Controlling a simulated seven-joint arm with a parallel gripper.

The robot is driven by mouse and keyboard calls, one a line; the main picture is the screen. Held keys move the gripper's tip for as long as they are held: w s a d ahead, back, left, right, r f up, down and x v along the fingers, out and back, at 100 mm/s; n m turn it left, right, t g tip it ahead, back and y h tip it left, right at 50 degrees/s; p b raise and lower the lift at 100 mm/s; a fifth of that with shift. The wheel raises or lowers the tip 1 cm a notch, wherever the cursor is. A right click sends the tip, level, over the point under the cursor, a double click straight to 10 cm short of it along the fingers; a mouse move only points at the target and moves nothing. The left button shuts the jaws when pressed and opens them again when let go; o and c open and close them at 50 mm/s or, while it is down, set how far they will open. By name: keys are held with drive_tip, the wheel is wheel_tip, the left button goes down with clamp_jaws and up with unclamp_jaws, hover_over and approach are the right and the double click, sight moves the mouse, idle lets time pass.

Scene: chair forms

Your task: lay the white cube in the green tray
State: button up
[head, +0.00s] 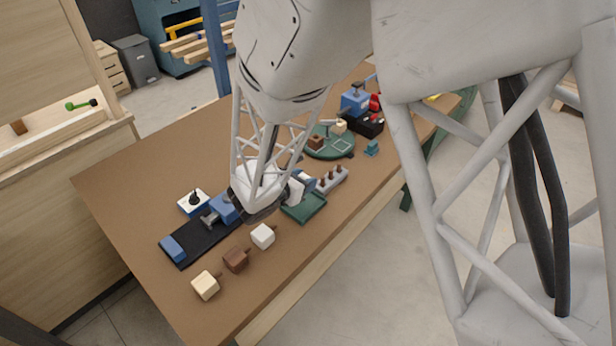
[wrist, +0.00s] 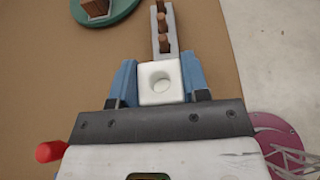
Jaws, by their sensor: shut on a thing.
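My gripper (head: 300,186) is shut on a white cube (wrist: 160,80), which sits between its blue fingers; a round hollow shows in the cube's face. In the head view the cube (head: 295,191) is partly hidden by my wrist. It appears just above or at the back left part of the green tray (head: 306,211); I cannot tell whether it touches. The tray lies flat on the brown table, and its visible part is empty. In the wrist view the tray is hidden.
A grey rack with brown pegs (head: 332,178) stands right behind the tray. A green round plate (head: 322,150) with blocks is farther back. Another white block (head: 262,236), a brown block (head: 235,259) and a cream block (head: 205,285) stand near the front edge. A black-and-blue vise (head: 190,245) lies left.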

sight(304, 205)
drive_tip(key=shift+f, duration=0.2)
idle(0.3)
drive_tip(key=shift+f, duration=2.7)
drive_tip(key=shift+f, duration=0.6)
drive_tip(key=o, duration=1)
drive_tip(key=shift+r, duration=0.1)
